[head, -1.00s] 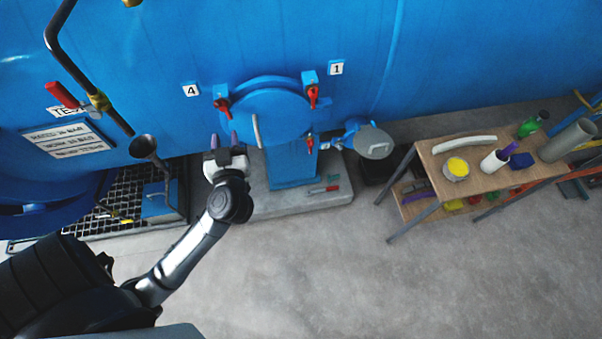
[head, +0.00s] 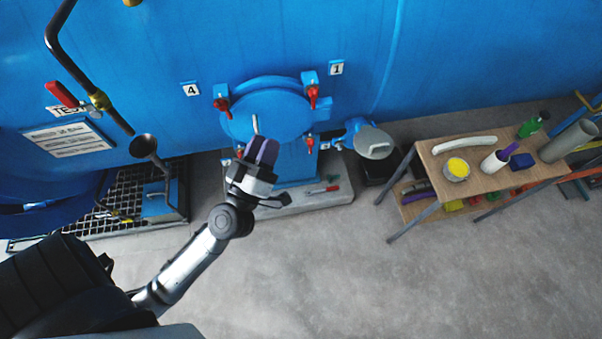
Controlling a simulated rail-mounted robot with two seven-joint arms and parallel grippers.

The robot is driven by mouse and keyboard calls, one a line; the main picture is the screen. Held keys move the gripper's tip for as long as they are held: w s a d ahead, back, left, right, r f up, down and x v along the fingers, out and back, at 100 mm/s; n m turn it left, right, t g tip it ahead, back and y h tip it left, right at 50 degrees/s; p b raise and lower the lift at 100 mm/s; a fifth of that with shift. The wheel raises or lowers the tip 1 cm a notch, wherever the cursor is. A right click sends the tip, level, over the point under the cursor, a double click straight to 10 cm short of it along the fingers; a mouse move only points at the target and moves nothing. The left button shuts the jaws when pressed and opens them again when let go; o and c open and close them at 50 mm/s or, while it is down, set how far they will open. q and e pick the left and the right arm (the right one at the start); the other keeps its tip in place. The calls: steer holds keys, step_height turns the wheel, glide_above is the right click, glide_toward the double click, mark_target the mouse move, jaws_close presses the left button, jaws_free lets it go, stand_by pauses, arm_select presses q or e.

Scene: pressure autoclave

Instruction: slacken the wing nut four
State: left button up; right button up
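Wing nut four (head: 222,105) is the red nut at the upper left of the round blue cover (head: 270,112), beside the plate marked 4 (head: 190,89). Nothing touches it. My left gripper (head: 263,145) is below and to the right of that nut, in front of the cover's lower part, with its two purple-grey fingers close together. Their overlap hides whether there is a gap. It partly hides the cover's lower edge, with another red nut (head: 239,153) just left of the fingers. My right gripper is out of view.
Red nuts sit at the cover's upper right (head: 313,97) and lower right (head: 310,144). A pale handle (head: 255,124) stands out from the cover. A funnel (head: 143,146) on a pipe is to the left. A wooden cart (head: 440,180) with tools is to the right. The floor in front is clear.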

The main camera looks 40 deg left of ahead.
arm_select(q)
steer(key=d+m+g+h, duration=0.1)
steer(key=d+m+h, duration=0.8)
steer(key=h, duration=0.5)
steer(key=shift+d+f, duration=0.3)
steer(key=shift+d, duration=0.2)
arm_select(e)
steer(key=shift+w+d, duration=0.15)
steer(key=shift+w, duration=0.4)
arm_select(q)
steer(key=shift+o, duration=0.4)
